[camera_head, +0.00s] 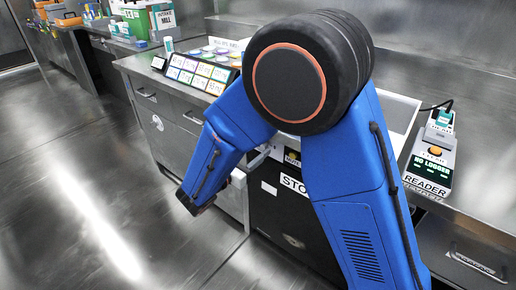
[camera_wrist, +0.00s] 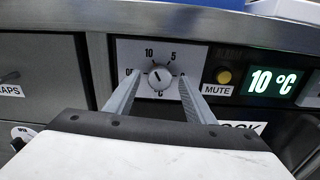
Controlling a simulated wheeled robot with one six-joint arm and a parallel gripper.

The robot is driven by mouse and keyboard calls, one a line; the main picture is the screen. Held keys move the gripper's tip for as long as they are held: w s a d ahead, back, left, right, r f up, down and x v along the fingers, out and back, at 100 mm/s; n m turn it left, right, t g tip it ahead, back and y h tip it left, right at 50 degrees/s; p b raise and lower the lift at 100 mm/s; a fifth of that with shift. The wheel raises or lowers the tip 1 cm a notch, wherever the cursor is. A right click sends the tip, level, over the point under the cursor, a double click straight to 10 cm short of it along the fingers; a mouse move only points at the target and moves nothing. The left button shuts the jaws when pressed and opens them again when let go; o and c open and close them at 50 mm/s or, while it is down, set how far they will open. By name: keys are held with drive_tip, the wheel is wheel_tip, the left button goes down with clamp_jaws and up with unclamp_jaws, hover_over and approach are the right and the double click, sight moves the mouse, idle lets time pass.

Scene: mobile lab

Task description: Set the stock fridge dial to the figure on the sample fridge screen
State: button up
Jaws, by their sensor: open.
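The stock fridge is the black unit (camera_head: 285,218) under the bench, its label partly hidden in both views. In the wrist view its round white dial (camera_wrist: 160,78) sits on a grey plate with the figures 10 and 5 above it. A dark mark on the knob seems to point up and slightly left, roughly towards 10. My gripper (camera_wrist: 160,82) is open, its fingers either side of the dial; contact cannot be told. A lit screen (camera_wrist: 273,82) right of the dial reads 10 °C. I cannot identify a sample fridge screen.
A yellow button (camera_wrist: 224,77) marked MUTE lies between dial and screen. A drawer front (camera_wrist: 40,65) is at left. On the bench are coloured cards (camera_head: 195,75) and a reader (camera_head: 430,160) showing NO LOGGER. The floor at left (camera_head: 80,180) is clear.

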drive_tip(key=shift+x, duration=0.95)
drive_tip(key=c, duration=1.1)
drive_tip(key=shift+o, duration=0.2)
